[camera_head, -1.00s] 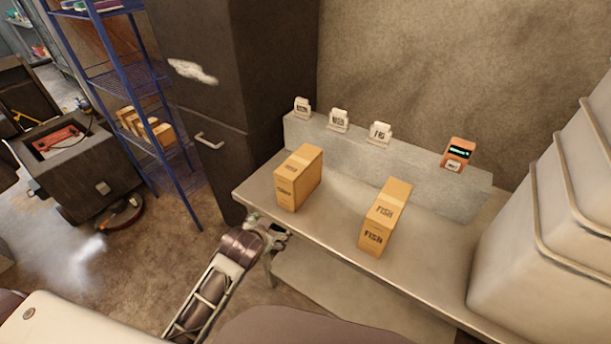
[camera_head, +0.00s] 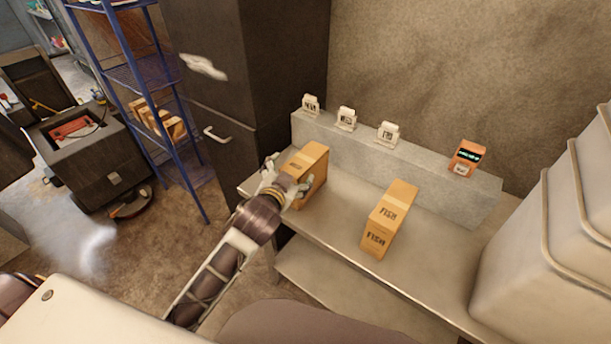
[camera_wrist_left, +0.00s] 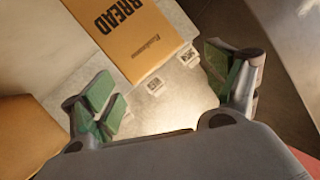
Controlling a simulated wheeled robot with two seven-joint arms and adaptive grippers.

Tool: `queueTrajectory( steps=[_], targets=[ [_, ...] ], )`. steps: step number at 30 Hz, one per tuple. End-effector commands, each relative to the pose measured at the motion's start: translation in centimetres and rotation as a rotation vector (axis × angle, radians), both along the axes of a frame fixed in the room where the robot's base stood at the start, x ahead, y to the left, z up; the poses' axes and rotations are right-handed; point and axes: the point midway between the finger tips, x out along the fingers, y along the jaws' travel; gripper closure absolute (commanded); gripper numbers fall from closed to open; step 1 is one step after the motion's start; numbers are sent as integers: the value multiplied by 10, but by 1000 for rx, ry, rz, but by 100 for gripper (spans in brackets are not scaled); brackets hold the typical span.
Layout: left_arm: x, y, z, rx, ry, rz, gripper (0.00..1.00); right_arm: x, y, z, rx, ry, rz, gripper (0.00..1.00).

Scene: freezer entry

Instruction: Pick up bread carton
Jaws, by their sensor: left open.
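The bread carton (camera_head: 313,172) is a tan box standing upright at the left end of the metal table. Whether a finger touches the carton I cannot tell. My right gripper is not in view.
A fish carton (camera_head: 390,220) stands to the right on the metal table (camera_head: 340,225). A grey ledge (camera_head: 430,170) behind carries small label holders (camera_head: 346,118) and an orange device (camera_head: 467,158). White bins (camera_head: 545,250) stand at the right. A dark cabinet (camera_head: 285,75) is behind left.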

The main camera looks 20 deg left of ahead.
Motion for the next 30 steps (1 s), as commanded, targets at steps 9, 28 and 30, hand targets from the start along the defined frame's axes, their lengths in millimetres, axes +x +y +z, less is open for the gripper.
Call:
queueTrajectory(
  steps=[9, 28, 30],
  targets=[
    [32, -37, 95, 113, -348, -133, 12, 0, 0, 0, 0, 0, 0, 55],
    [3, -158, 243, 454, -1009, -569, 12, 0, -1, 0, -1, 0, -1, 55],
    [-5, -171, 249, 503, -1066, -630, 12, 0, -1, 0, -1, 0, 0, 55]
  ],
)
